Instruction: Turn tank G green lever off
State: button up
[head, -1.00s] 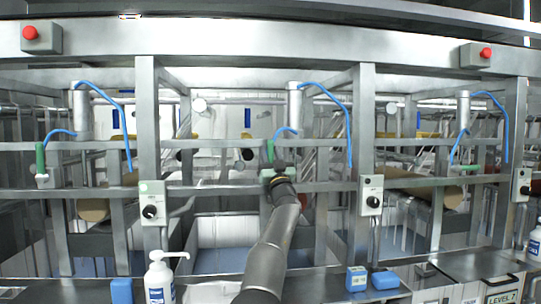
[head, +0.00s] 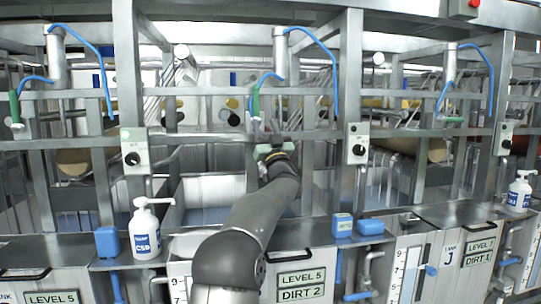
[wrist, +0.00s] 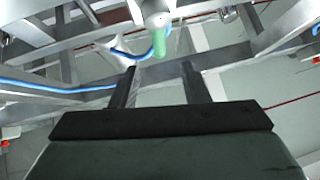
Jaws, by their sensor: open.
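A green lever (head: 256,101) stands upright on the middle tank's rail, beside a blue hose. My gripper (head: 275,140) is just below it and slightly to its right. In the wrist view, my gripper (wrist: 158,70) has its two dark fingers apart with nothing between them. The green lever (wrist: 159,43) shows just beyond the fingertips, roughly centred in the gap, under a pale round fitting. I cannot tell whether a finger touches it. No tank G label is readable in view.
Similar green levers are at the left (head: 14,106) and right (head: 452,119). Metal posts and rails surround my arm. Control boxes with black knobs (head: 132,158) (head: 357,150) sit on posts. A white pump bottle (head: 146,230) and blue blocks (head: 107,242) stand on the front ledge.

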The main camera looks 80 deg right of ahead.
jog(key=b+v, duration=0.1)
jog(key=v, duration=0.4)
jog(key=shift+s+a+f, duration=0.15)
jog(key=shift+a+f, duration=0.1)
